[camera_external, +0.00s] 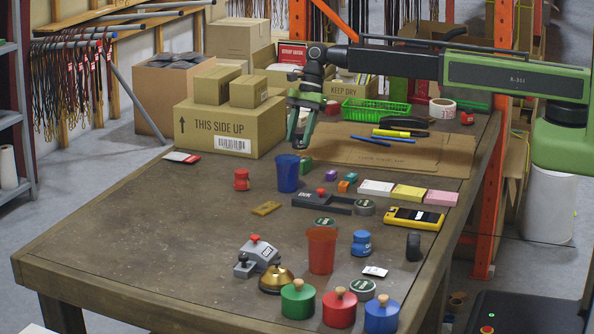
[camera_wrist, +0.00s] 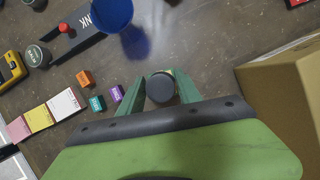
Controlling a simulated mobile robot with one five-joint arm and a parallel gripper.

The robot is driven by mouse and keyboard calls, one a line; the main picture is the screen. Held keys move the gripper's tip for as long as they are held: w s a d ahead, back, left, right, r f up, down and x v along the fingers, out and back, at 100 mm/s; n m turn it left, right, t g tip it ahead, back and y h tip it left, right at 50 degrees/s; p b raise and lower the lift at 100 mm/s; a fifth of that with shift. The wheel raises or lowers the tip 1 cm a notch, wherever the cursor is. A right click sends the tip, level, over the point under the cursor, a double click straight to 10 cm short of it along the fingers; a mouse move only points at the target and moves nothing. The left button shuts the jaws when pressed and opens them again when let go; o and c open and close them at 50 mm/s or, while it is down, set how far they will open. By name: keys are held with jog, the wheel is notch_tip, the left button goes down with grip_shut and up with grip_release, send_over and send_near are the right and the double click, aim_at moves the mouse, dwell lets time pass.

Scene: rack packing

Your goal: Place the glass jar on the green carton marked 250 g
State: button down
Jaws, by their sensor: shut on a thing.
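My gripper (camera_external: 300,140) points down over the far middle of the table, left of the brown mat. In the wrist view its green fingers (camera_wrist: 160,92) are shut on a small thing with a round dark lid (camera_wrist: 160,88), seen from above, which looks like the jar. Its glass body is hidden under the lid. A small green block (camera_external: 306,166), perhaps the green carton, stands below my gripper, behind the blue cup. No marking on it can be read. I cannot tell whether the jar touches it.
The blue cup (camera_external: 288,173) stands close in front. Purple, teal and orange cubes (camera_external: 343,186) lie to the right. A large cardboard box (camera_external: 230,126) is close on the left. A brown mat (camera_external: 400,157) lies behind right. The left front table is clear.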

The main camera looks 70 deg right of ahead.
aim_at(299, 144)
jog(key=shift+f+b, duration=0.9)
jog(key=shift+f, duration=0.65)
jog(key=c, duration=0.8)
grip_release()
jog(key=shift+r, duration=0.1)
jog(key=shift+c, duration=0.2)
jog(key=shift+r, duration=0.1)
jog(key=shift+r+p, duration=0.25)
jog(key=shift+p, duration=0.2)
jog(key=p+v, duration=1.1)
jog(key=v, duration=0.1)
jog(key=s+d+n+h, duration=0.1)
jog(key=s+d+n, duration=0.2)
jog(key=s+n, duration=0.4)
jog(key=s+d+f+n+h, duration=0.1)
jog(key=s+d+n+h, duration=0.1)
jog(key=s+n, duration=0.4)
jog(key=s+d+f+n+g+h, duration=0.1)
jog(key=s+d+n, duration=0.4)
jog(key=s, duration=0.6)
jog(key=n, duration=0.2)
jog(key=shift+s+n, duration=0.3)
jog(key=shift+s, duration=0.05)
